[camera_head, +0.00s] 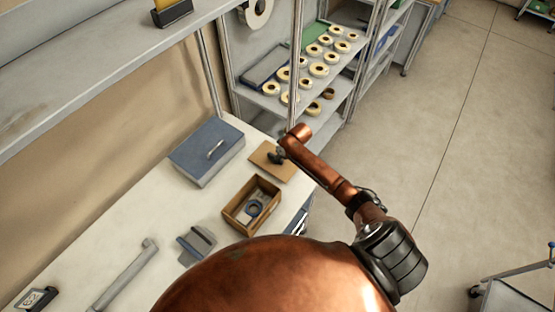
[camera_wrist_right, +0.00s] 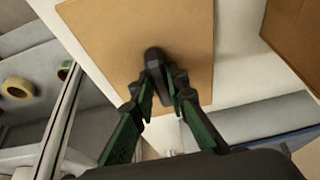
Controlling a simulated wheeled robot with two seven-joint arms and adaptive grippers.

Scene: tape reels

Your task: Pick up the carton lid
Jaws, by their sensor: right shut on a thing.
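The carton lid (camera_head: 285,171) is a flat brown square panel with a dark knob in its middle, at the right end of the white table. In the right wrist view the lid (camera_wrist_right: 105,35) fills the upper middle, and its dark knob (camera_wrist_right: 155,65) stands between the fingers. My right gripper (camera_head: 277,157) is shut on the knob; the green-black fingers (camera_wrist_right: 160,97) close from both sides. I cannot tell whether the lid rests on the table or is just above it. The open brown carton (camera_head: 232,215) stands nearer, holding a dark ring-shaped item. My left gripper is not in view.
A grey tape dispenser-like object (camera_head: 196,243) and a long grey bar (camera_head: 125,275) lie nearer. A shelf (camera_head: 335,92) with several tape reels stands behind. Open floor lies right.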

